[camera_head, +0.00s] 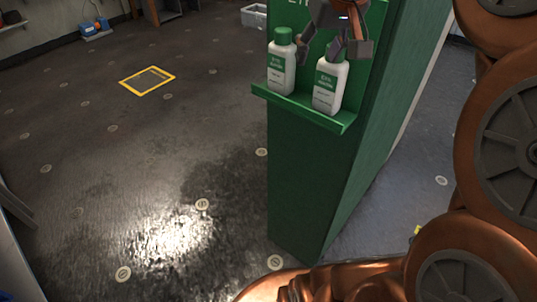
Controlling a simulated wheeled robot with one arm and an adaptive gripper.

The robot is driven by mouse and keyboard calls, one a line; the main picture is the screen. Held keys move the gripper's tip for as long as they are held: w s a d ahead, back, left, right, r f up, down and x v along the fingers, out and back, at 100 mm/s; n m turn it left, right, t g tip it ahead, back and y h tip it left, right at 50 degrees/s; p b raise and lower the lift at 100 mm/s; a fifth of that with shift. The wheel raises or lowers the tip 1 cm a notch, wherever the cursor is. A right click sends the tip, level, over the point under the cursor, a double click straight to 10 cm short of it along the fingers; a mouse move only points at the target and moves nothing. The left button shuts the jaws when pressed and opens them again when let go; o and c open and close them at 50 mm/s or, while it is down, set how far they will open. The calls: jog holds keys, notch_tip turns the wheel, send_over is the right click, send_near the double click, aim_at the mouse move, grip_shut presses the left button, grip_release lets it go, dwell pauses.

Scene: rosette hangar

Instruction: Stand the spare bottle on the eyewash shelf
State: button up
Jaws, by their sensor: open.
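Two white bottles with printed labels stand upright on the narrow shelf (305,108) of the green eyewash stand (300,185). The left bottle (281,70) has a green cap. The right bottle (329,86) has its top partly hidden by my gripper. I cannot tell which of the two is the spare. My gripper (330,48) is open at the stand's front face, above the shelf. One finger is near the left bottle's top and the other is at the right bottle's top. Whether a finger touches either bottle is unclear.
The shelf has a low front lip. My copper-coloured arm fills the right side and bottom of the view. The dark floor left of the stand is clear.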

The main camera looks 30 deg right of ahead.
jog(key=s+a+f+n+g, duration=0.1)
jog(key=s+a+f+g, duration=0.1)
jog(key=s+a+f, duration=0.2)
jog(key=s+a+f+n+g+y, duration=0.1)
jog(key=s+a+f, duration=0.4)
jog(key=f, duration=0.8)
jog(key=s+a+f+n+g, duration=0.2)
jog(key=s+a+f+g, duration=0.1)
jog(key=a+f, duration=0.5)
jog(key=shift+s+a+f+y, duration=0.25)
jog(key=shift+s+a+y, duration=0.15)
jog(key=shift+s+a, duration=0.4)
jog(key=shift+d, duration=0.1)
